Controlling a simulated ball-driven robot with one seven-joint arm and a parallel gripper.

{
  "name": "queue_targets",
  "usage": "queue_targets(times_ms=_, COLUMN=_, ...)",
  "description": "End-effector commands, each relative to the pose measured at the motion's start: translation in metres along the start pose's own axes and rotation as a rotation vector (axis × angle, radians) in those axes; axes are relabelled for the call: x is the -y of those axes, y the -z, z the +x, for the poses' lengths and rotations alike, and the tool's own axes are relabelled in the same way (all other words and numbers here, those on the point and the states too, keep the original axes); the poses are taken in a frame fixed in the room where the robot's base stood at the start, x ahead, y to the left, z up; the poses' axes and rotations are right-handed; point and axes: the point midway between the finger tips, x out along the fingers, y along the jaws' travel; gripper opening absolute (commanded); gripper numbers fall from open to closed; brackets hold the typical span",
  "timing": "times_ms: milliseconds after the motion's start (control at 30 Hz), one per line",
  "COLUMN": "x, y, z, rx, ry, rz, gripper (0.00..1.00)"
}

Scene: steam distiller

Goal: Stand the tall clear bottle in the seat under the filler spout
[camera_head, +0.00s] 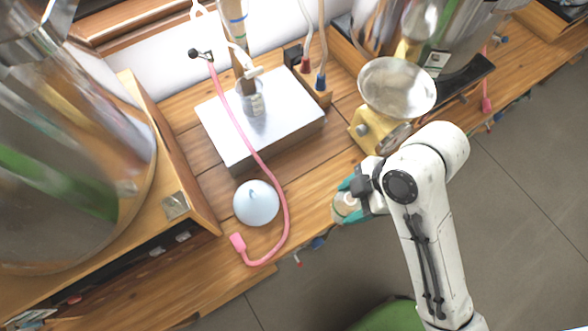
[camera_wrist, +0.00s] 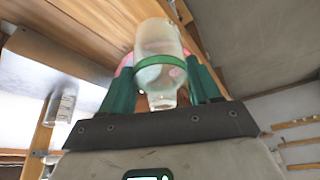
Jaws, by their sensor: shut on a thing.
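A clear bottle with a green band (camera_wrist: 158,72) is held between the teal fingers of my gripper (camera_wrist: 163,88). Its narrow neck points toward the gripper's palm in the wrist view. In the head view my gripper (camera_head: 354,190) is over the bench's front edge, and the bottle (camera_head: 346,206) is partly hidden by the fingers. A silver metal box (camera_head: 285,128) stands at the back left of my gripper. A small clear vessel (camera_head: 252,104) is on its top, below a brownish vertical tube (camera_head: 236,35). I cannot tell which part is the seat or the spout.
A pale blue round object (camera_head: 256,203) and a curved pink hose (camera_head: 262,170) lie between the metal box and the front edge. A brass-based metal bowl (camera_head: 397,88) stands behind my gripper. A large shiny vessel (camera_head: 75,150) fills the left side.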

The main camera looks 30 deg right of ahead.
Motion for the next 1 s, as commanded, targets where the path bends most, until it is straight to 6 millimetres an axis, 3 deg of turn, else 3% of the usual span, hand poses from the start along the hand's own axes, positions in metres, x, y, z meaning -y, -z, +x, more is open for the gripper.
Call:
queue_targets(times_ms=367, x=-0.07, y=0.018, z=0.049, rx=-0.002, ry=-0.002, rz=-0.003, gripper=0.28)
queue_targets(times_ms=500, x=-0.091, y=0.018, z=0.076, rx=-0.001, ry=-0.001, rz=-0.002, gripper=0.28)
queue_targets(times_ms=700, x=-0.111, y=0.02, z=0.098, rx=0.0, ry=0.002, rz=-0.002, gripper=0.28)
queue_targets(times_ms=1000, x=-0.121, y=0.015, z=0.122, rx=0.002, ry=0.004, rz=-0.001, gripper=0.28)
